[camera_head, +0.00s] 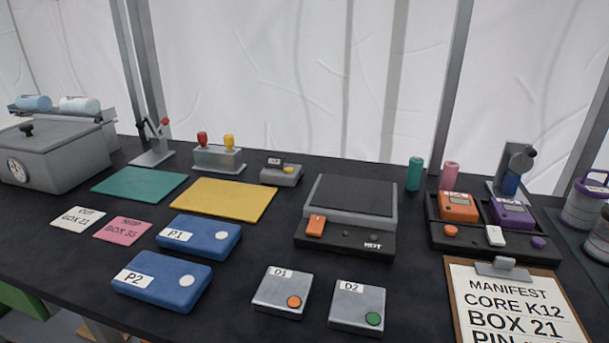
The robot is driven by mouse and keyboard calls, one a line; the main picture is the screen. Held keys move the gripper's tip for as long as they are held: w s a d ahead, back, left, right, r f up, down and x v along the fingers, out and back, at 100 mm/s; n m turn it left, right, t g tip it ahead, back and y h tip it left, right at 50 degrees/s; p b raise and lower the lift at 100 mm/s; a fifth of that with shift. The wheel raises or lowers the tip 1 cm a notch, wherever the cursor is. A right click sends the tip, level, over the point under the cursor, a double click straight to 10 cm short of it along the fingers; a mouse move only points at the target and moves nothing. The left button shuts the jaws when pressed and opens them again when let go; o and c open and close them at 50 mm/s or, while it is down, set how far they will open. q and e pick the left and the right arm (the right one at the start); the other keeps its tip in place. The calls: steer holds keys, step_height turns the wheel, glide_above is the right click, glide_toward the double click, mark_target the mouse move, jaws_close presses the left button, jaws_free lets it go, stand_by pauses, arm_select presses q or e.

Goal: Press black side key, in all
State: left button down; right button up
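No key that I can clearly make out as a black side key shows. A grey-and-black device marked HOT (348,196) stands mid-table, with an orange switch (315,226) and two small dark round spots (346,233) on its black front. A black dock (470,250) at the right holds an orange handset (458,206) and a purple handset (512,213). An orange knob (450,230), a white key (495,236) and a purple knob (538,242) sit along its front. The handsets' sides are mostly hidden. Neither gripper is in view.
Blue boxes P1 (198,238) and P2 (160,280) and grey button boxes D1 (281,292) and D2 (357,306) stand in front. A clipboard (460,300) lies front right. A grey lidded box (60,165) stands far left. Mats and cards lie flat at left.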

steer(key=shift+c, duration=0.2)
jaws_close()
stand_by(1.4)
